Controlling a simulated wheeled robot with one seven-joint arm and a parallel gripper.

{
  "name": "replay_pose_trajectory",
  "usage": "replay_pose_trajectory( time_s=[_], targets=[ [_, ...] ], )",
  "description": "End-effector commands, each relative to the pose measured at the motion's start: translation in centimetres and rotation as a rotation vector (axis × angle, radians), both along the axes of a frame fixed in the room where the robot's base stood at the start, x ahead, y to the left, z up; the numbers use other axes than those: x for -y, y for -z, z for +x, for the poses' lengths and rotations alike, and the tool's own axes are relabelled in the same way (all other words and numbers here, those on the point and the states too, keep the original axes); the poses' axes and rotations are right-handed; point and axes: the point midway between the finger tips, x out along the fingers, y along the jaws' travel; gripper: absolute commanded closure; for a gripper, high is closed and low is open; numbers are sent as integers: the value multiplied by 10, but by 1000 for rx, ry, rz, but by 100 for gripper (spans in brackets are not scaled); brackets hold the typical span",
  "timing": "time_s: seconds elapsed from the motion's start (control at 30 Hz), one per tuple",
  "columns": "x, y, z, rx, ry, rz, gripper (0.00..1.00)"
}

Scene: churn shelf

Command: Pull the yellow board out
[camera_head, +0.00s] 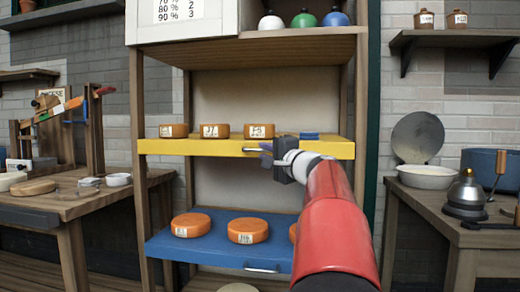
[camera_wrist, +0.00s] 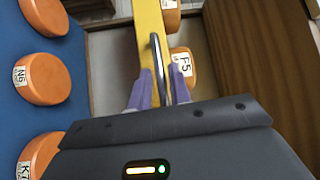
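The yellow board (camera_head: 200,147) lies level in the middle of the wooden shelf and bears several orange cheese wheels. It also shows as a yellow strip in the wrist view (camera_wrist: 150,22). A metal bar handle (camera_wrist: 157,52) is on its front edge. My gripper (camera_head: 264,150) is at this front edge, by the handle. In the wrist view its purple fingers (camera_wrist: 159,85) stand on either side of the handle, with narrow gaps visible. The gripper looks open, around the handle but not closed on it. My wrist hides part of the board's right side in the head view.
A blue board (camera_head: 200,248) with orange cheese wheels lies below the yellow one. A small blue item (camera_head: 310,137) is at the yellow board's right end. Wooden shelf posts (camera_head: 138,110) stand at the sides, with worktables left and right (camera_head: 425,200).

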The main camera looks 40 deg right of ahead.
Motion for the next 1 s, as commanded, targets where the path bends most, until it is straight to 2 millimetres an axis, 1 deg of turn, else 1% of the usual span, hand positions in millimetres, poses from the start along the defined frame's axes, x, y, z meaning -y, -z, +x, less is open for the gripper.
replay_pose_trajectory(
  time_s=[0.03, 0.1, 0.2, 0.5, 0.6, 0.67, 1.0],
  targets=[
    [0, -2, 8, -1, -3, 0, 80],
    [1, -3, 15, -1, -2, 0, 80],
    [1, -3, 22, -1, -1, -1, 80],
    [1, -3, 24, -1, -1, -1, 80],
    [1, -3, 24, -1, -1, -1, 94],
    [1, -3, 24, -1, -1, -1, 100],
    [-1, -2, 24, -1, -2, -1, 100]
  ],
)
